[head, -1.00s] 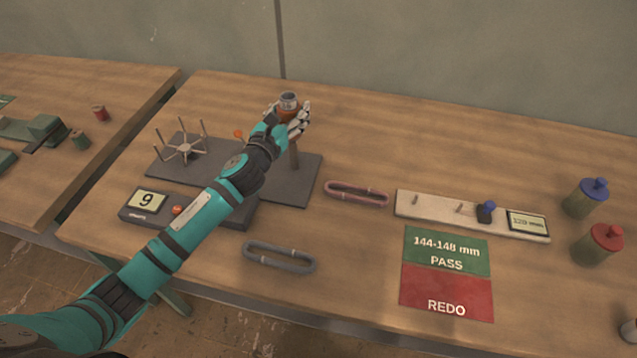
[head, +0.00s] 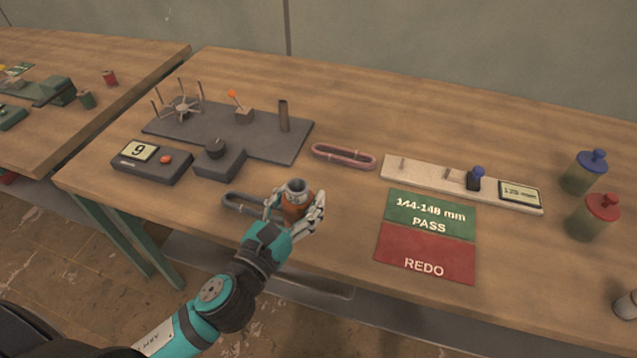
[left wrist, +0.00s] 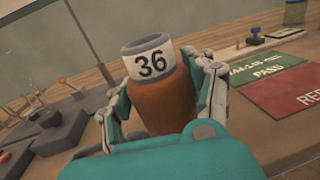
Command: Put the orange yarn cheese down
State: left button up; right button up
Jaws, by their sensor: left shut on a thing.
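The orange yarn cheese (head: 294,209) is an upright orange spool with a grey-white top. My left gripper (head: 297,212) is shut on it, near the front of the table. In the left wrist view the orange yarn cheese (left wrist: 163,101) stands between the fingers, and its white band reads 36. A dark grey oblong loop (head: 238,202) lies just left of the gripper and is partly hidden by it. I cannot tell whether the bottom of the cheese touches the table. My right gripper does not show.
A dark winder base (head: 262,143) with a bare post (head: 283,115) stands behind. A pink loop (head: 343,156), a pale gauge board (head: 430,183) and a green and red mat (head: 427,262) lie to the right. Blue-lidded (head: 584,174) and red-lidded jars (head: 594,218) stand far right.

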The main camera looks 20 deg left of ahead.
pick_arm(q)
jog(key=shift+w+a+f+p, duration=0.25)
jog(key=shift+w+f, duration=0.6)
jog(key=shift+w, duration=1.65)
jog(key=shift+w+a+f+p, duration=0.1)
jog(key=shift+w+a+f, duration=0.55)
jog(key=shift+w, duration=1.9)
jog(key=shift+w+a+f+p, duration=0.15)
jog(key=shift+w+f, duration=0.85)
jog(key=shift+w, duration=1.5)
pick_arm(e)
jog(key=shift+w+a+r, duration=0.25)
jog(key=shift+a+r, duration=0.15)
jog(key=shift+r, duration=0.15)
pick_arm(q)
jog(key=shift+f, duration=0.1)
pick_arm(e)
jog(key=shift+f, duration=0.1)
pick_arm(q)
jog(key=o, duration=1.3)
jog(key=shift+c, duration=0.2)
